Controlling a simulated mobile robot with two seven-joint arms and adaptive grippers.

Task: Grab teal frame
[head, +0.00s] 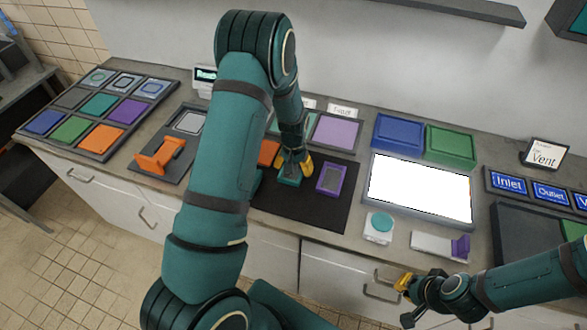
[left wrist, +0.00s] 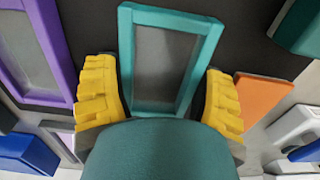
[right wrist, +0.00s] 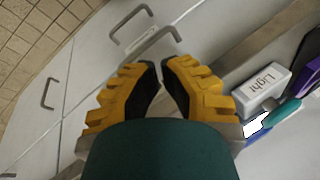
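The teal frame (left wrist: 170,60) is a rectangular rim around a grey panel. It lies between the two yellow fingers of my left gripper (left wrist: 163,95) in the left wrist view. The fingers sit close along its long sides; I cannot tell whether they press on it. In the head view only a small part of the teal frame (head: 289,181) shows below my left gripper (head: 294,166), over the dark mat (head: 305,208). My right gripper (head: 404,285) is in front of the counter, empty, with its fingertips almost together in the right wrist view (right wrist: 160,68).
A purple frame (head: 331,179) lies on the mat to the right. An orange piece (head: 268,153) is behind left. A bright white panel (head: 420,190), a teal-topped button box (head: 379,227) and a white switch block (head: 437,246) are farther right. Cabinet handles (head: 381,291) are near my right gripper.

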